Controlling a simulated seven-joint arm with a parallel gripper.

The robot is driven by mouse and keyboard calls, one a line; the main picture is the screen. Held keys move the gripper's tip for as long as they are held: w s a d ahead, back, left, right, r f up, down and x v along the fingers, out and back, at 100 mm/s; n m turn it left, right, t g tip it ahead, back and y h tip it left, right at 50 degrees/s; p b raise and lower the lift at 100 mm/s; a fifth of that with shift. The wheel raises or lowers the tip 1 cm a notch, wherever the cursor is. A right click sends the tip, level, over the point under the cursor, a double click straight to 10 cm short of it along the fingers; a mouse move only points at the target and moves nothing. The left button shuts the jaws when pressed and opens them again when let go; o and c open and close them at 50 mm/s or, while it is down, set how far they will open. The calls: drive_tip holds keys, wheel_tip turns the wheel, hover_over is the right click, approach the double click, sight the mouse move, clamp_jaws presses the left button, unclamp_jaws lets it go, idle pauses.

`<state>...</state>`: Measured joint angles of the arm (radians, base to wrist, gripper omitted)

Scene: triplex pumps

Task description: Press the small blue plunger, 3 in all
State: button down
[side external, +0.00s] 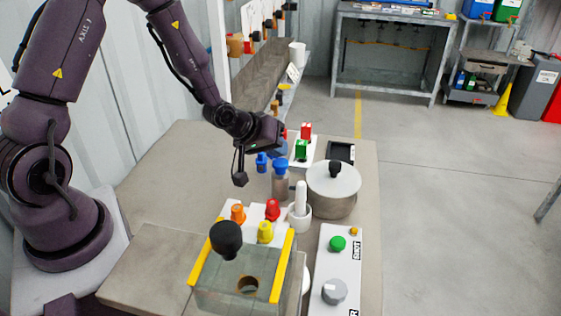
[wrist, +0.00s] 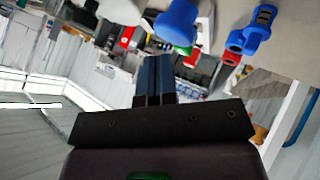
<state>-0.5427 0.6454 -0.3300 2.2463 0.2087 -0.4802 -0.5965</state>
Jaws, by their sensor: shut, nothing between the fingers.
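A small blue plunger-like piece (side external: 262,162) stands on the table just below my gripper in the side view. Beside it is a larger blue cap (side external: 280,166) on a grey, bottle-like body. In the wrist view, a rounded blue top (wrist: 177,20) shows at the upper middle, and a blue piece with a dark slot (wrist: 251,31) at the upper right. I cannot tell for sure which of these is the small plunger. My gripper (wrist: 153,68) is shut and empty, apart from these pieces. In the side view its fingertips (side external: 282,136) are hard to make out.
A lidded metal pot (side external: 333,190), a white mortar with pestle (side external: 300,212) and a white button panel (side external: 341,265) stand right and front. Red and green blocks (side external: 303,145) are behind. The left tabletop is clear.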

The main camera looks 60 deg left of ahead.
sight(278, 161)
drive_tip(key=shift+r, duration=0.15)
drive_tip(key=shift+r, duration=2.5)
drive_tip(key=shift+r, duration=0.1)
idle(0.8)
wheel_tip(278, 161, up, 4)
drive_tip(key=shift+f, duration=0.15)
drive_tip(key=shift+f, duration=4.45)
drive_tip(key=shift+f, duration=0.1)
drive_tip(key=shift+f, duration=0.3)
